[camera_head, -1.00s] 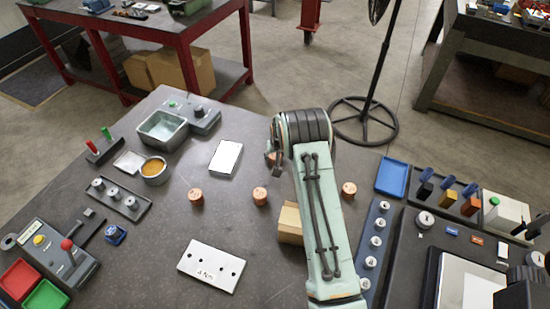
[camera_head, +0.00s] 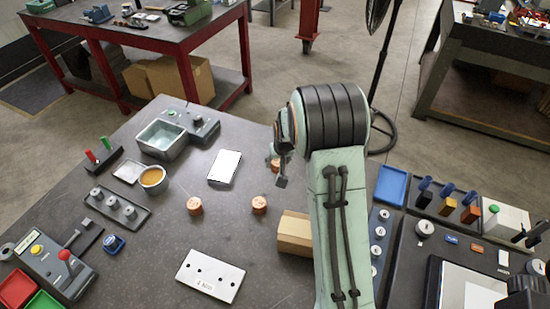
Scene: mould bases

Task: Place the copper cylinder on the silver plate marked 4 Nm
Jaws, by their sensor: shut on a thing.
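Two copper cylinders stand apart on the dark tabletop, one at the left (camera_head: 194,205) and one nearer the middle (camera_head: 259,204). The silver plate marked 4 Nm (camera_head: 210,277) lies flat at the front, with holes in its top and nothing on it. My gripper (camera_head: 281,181) shows only in part, as a dark finger left of my large arm link, beyond the two cylinders. It is shut. A copper-coloured piece (camera_head: 275,166) shows beside it, probably the held cylinder; the grasp itself is mostly hidden.
A cardboard box (camera_head: 295,233) stands right of the plate, partly behind my arm. A white block (camera_head: 225,167) and a bowl (camera_head: 153,180) lie further back. A blue tray (camera_head: 391,184) is at the right. The tabletop around the plate is clear.

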